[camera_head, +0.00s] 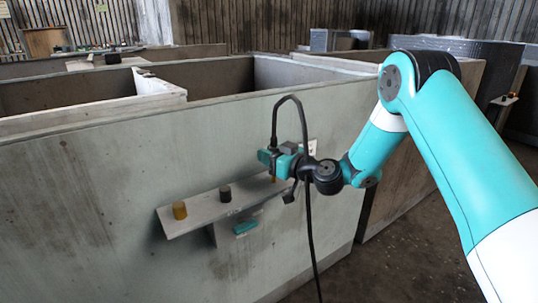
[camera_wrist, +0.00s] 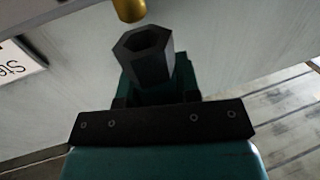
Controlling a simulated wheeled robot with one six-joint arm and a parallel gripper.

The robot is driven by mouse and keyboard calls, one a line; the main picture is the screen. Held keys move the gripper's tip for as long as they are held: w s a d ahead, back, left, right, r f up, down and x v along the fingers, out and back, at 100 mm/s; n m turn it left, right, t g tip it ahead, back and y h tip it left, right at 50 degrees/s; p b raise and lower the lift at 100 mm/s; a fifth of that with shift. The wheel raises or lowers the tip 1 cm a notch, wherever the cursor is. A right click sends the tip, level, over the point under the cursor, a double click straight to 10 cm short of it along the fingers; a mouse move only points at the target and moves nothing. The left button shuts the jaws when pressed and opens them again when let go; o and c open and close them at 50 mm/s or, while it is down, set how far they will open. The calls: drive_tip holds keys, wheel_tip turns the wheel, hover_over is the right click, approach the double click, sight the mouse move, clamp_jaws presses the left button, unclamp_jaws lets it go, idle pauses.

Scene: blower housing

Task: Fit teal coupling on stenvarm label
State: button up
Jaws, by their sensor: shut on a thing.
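My gripper (camera_head: 270,160) is above the right end of a narrow shelf (camera_head: 215,206) on the pale wall. In the wrist view my gripper (camera_wrist: 182,78) is shut on a dark, hollow hexagonal piece (camera_wrist: 148,66); its colour is unclear in the shade. A gold peg (camera_wrist: 128,8) shows just beyond it. A white label (camera_wrist: 15,68) at the left edge reads "Ste", the rest cut off. In the head view a white label (camera_head: 312,147) shows right of my gripper. A teal piece (camera_head: 245,227) sits below the shelf.
A gold peg (camera_head: 180,210) stands at the shelf's left end and a dark peg (camera_head: 225,193) near its middle. The wall (camera_head: 90,190) is broad and mostly bare. Open concrete-like compartments lie behind it. The floor (camera_head: 415,245) at the right is clear.

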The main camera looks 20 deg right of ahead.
drive_tip(key=shift+f+b, duration=1.45)
drive_tip(key=shift+b, duration=0.55)
drive_tip(key=o, duration=1.1)
drive_tip(key=shift+s, duration=0.1)
drive_tip(key=b+v, duration=1)
drive_tip(key=v, duration=0.7)
drive_tip(key=shift+b, duration=0.35)
drive_tip(key=shift+s+d, duration=0.1)
drive_tip(key=shift+s, duration=0.05)
